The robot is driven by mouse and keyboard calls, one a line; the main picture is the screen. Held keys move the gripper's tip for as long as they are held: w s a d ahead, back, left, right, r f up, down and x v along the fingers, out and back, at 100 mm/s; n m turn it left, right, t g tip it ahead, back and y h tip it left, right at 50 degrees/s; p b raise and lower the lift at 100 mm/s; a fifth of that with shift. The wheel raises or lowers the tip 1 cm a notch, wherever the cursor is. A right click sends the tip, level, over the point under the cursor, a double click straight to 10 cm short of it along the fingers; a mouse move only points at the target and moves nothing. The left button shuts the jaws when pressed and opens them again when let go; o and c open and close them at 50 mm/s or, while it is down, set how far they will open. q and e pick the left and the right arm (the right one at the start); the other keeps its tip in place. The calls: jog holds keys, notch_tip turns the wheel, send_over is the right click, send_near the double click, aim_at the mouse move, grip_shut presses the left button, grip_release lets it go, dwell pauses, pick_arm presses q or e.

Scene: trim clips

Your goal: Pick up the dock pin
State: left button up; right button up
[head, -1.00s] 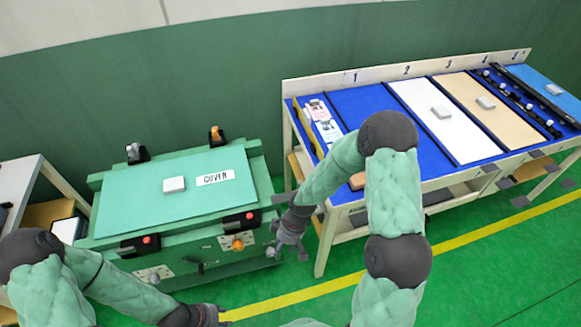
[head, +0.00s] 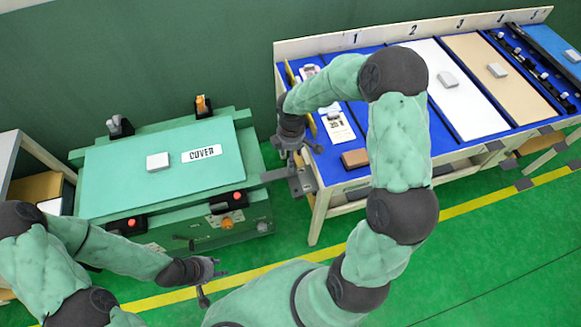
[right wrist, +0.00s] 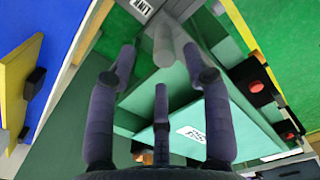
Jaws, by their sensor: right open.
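My right gripper shows in the head view (head: 297,180) just right of the green bench and in the right wrist view (right wrist: 162,70). Its dark fingers are spread. A pale grey cylinder (right wrist: 164,46) shows beyond and between the fingertips in the right wrist view; it may be the dock pin, and I cannot tell whether it touches them. A grey round knob (head: 262,227) is on the bench's front at its right end. My left gripper (head: 212,281) is in front of the bench, empty, with its fingers apart.
The green bench carries a COVER panel (head: 110,170) with a white block (head: 158,162). Clamps with red buttons and an orange knob (head: 228,222) are at its front edge. A table with blue bays (head: 378,130) stands right, holding a brown block (head: 355,158).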

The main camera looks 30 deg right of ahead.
jog(key=shift+s+a+f+b, duration=0.1)
jog(key=shift+f+b, duration=0.5)
jog(key=shift+f, duration=0.75)
jog(key=shift+s+a+f+b, duration=0.1)
jog(key=shift+f+b, duration=0.45)
jog(key=shift+f, duration=0.75)
grip_shut()
